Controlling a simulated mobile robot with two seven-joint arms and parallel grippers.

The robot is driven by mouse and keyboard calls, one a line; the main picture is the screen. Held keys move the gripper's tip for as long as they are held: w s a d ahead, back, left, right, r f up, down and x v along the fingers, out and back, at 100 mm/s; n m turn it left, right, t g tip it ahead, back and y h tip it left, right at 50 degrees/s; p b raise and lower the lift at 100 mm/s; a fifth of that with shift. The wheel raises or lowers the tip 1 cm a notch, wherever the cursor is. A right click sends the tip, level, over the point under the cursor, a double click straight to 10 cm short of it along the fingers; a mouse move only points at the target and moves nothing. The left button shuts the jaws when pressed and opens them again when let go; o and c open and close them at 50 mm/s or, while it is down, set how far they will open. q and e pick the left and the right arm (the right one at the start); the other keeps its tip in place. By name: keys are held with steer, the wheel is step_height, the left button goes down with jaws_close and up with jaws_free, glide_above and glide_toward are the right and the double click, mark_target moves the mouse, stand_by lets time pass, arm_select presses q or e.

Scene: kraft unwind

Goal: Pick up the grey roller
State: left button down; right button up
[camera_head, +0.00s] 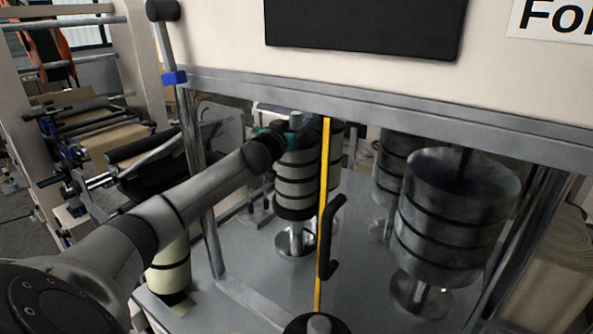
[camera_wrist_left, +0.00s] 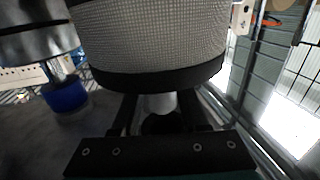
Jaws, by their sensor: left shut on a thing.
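The grey roller (camera_head: 295,172) is an upright cylinder with black bands, in the middle of the head view above a shiny post and round base. In the left wrist view, the roller's meshed grey side and black rim (camera_wrist_left: 155,80) fill the top. The fingers of my left gripper (camera_wrist_left: 158,112) are shut on its pale end shaft (camera_wrist_left: 160,103). I cannot tell whether the roller is clear of its post. My right gripper is out of view.
A larger banded metal roller (camera_head: 455,215) stands at the right, with another (camera_head: 392,165) behind it. A yellow-edged door (camera_head: 323,220) with a black handle (camera_head: 331,238) crosses in front. A metal beam (camera_head: 400,112) runs above the opening.

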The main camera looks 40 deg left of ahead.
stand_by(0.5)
arm_select(q)
steer(key=shift+r, duration=0.25)
steer(key=shift+w+r, duration=0.1)
steer(key=shift+r, duration=0.1)
